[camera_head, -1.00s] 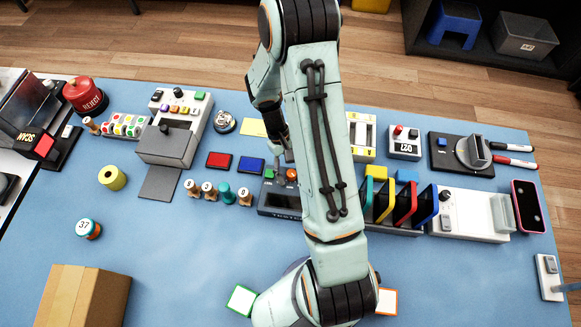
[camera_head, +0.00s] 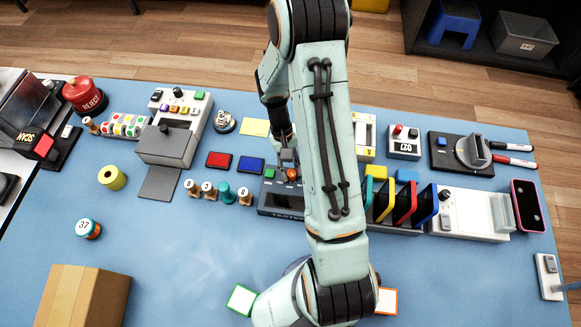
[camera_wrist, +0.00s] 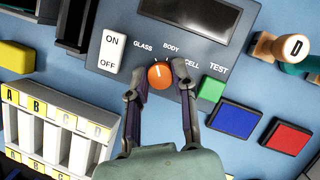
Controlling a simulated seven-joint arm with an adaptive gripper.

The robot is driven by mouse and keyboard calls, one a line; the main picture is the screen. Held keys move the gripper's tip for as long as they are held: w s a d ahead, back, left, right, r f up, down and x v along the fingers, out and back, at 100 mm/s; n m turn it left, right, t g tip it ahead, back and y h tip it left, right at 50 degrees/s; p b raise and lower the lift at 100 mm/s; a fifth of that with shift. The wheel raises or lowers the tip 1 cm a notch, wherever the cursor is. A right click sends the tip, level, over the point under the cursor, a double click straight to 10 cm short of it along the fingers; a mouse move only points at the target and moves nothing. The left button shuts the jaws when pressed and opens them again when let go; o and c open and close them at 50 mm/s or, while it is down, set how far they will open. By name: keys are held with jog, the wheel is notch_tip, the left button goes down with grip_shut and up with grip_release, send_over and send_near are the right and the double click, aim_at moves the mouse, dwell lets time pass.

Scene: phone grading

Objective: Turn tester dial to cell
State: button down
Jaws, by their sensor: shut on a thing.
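The tester (camera_head: 280,198) is a dark blue-grey box with a screen in the middle of the table. Its orange dial (camera_wrist: 160,75) shows in the wrist view below the printed labels GLASS, BODY and CELL, and it is also visible in the head view (camera_head: 292,174). A short pale mark on the dial points roughly upward, toward the GLASS and BODY side; its exact setting is hard to read. My gripper (camera_wrist: 160,80) is shut on the dial, with one finger on each side of it. My arm hides the tester's right part in the head view.
Beside the dial are a white ON/OFF switch (camera_wrist: 112,52) and a green TEST button (camera_wrist: 210,89). Blue (camera_wrist: 233,119) and red (camera_wrist: 286,136) pads lie nearby. A white lettered rack (camera_wrist: 58,130) stands close on the other side.

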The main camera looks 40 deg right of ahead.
jog(key=m+y, duration=0.1)
jog(key=m, duration=0.2)
jog(key=m+t+y, duration=0.1)
jog(key=m, duration=0.3)
jog(key=shift+s+d, duration=0.1)
jog(key=shift+d, duration=0.05)
jog(key=m+t, duration=0.1)
jog(key=m, duration=0.2)
jog(key=m+t+y, duration=0.1)
jog(key=m, duration=0.2)
jog(key=shift+m+t+y, duration=0.3)
jog(key=shift+m+t, duration=0.1)
jog(key=shift+m, duration=0.3)
jog(key=c, duration=0.9)
grip_release()
jog(key=v, duration=1.2)
